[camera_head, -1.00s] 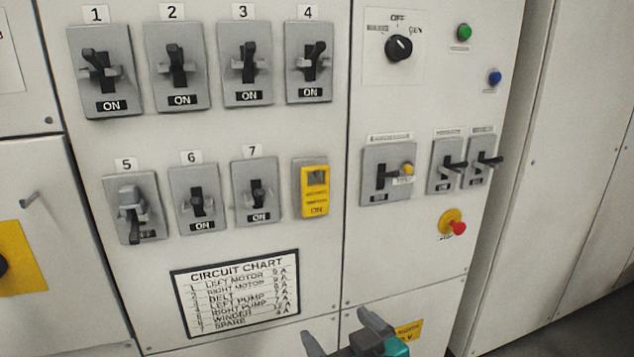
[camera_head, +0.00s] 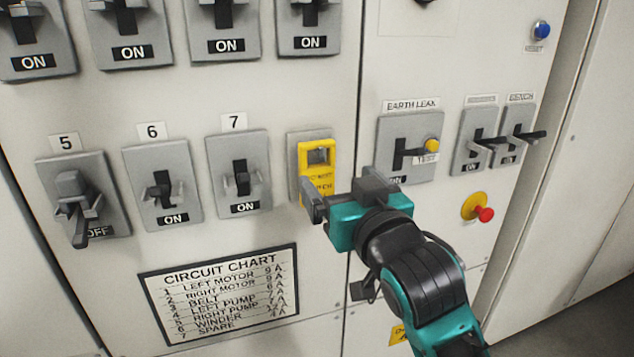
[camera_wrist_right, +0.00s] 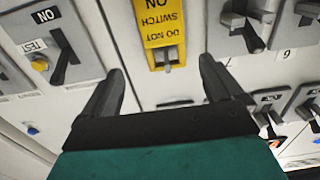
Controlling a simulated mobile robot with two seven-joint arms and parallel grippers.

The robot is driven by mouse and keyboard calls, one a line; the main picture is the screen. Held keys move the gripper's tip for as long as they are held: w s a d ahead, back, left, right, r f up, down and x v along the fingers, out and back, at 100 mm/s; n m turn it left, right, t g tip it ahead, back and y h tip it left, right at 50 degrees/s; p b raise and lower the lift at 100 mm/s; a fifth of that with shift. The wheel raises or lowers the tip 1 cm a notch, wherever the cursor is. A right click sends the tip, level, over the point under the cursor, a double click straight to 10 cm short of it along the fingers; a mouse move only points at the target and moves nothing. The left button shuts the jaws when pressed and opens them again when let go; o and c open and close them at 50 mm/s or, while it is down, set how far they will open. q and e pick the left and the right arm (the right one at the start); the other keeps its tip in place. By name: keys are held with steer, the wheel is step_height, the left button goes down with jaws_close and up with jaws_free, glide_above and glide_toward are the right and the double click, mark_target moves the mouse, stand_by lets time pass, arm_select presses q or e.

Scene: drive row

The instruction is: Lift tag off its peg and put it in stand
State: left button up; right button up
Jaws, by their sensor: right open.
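The yellow tag (camera_head: 322,172) hangs on a grey plate right of switch 7 in the head view. A slot shows near its top, with a small peg there. My right gripper (camera_head: 338,185) is open and empty in front of the tag's lower right part, and one finger covers some of it. In the right wrist view the tag (camera_wrist_right: 163,28) appears upside down, beyond and between the open fingers of my right gripper (camera_wrist_right: 160,68). The fingers look apart from the tag. I cannot make out the stand in any view. My left gripper is not in view.
Switch 5 (camera_head: 78,198) has its lever down at OFF, while switches 6 (camera_head: 166,190) and 7 (camera_head: 240,180) read ON. An earth leak switch (camera_head: 408,150) and a red emergency button (camera_head: 484,214) are to the right. The circuit chart (camera_head: 220,295) is below.

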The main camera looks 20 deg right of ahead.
mark_target(311, 154)
steer(key=w, duration=0.3)
steer(key=shift+w, duration=0.15)
steer(key=shift+w+a, duration=0.25)
steer(key=shift+w, duration=1.1)
steer(key=shift+w+a, duration=0.25)
steer(key=shift+w, duration=1.05)
steer(key=c, duration=1.1)
